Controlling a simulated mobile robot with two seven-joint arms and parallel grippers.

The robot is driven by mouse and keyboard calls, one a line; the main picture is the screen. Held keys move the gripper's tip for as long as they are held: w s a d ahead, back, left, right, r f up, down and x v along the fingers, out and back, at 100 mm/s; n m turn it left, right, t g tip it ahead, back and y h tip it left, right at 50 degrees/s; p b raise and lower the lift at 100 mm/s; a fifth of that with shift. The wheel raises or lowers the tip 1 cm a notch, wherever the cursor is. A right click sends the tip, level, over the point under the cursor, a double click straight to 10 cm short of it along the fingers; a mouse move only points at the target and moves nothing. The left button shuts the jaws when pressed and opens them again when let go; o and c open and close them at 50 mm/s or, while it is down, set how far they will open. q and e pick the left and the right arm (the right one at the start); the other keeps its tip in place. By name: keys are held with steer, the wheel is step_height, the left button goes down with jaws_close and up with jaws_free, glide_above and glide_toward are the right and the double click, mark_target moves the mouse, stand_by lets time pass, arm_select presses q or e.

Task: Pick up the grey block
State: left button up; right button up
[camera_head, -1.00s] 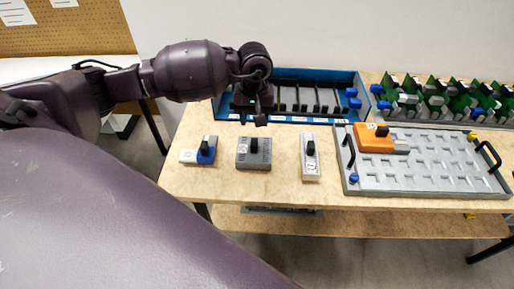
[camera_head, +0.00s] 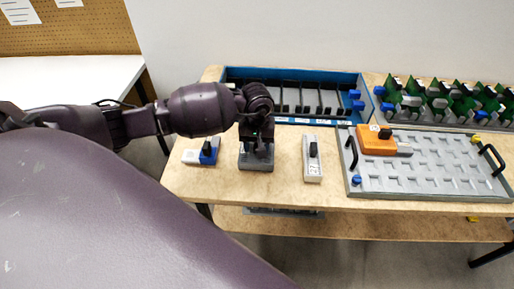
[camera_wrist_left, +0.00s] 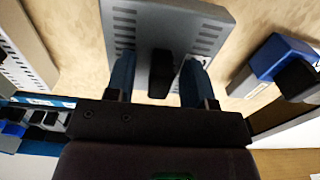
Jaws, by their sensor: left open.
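The grey block (camera_head: 256,161) lies on the wooden table, partly hidden in the head view by my left gripper (camera_head: 257,148), which is directly above it. In the left wrist view the grey block (camera_wrist_left: 165,45) has slotted vents and a black knob (camera_wrist_left: 161,73). My left gripper (camera_wrist_left: 158,80) is open there, with one blue finger on each side of the black knob and a gap on both sides. I cannot tell whether the fingers touch the block's top. My right gripper is in neither view.
A blue-and-white block (camera_head: 202,151) stands left of the grey block and a narrow light block (camera_head: 312,158) to its right. Behind is a blue bin (camera_head: 292,122). A grey tray (camera_head: 425,185) with an orange block (camera_head: 374,140) is at the right.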

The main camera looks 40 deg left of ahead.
arm_select(q)
steer(key=shift+c, duration=0.2)
jaws_close()
steer(key=shift+r, duration=0.2)
step_height(320, 180, up, 20)
steer(key=shift+p, duration=0.3)
steer(key=shift+f, duration=0.15)
stand_by(0.3)
stand_by(0.4)
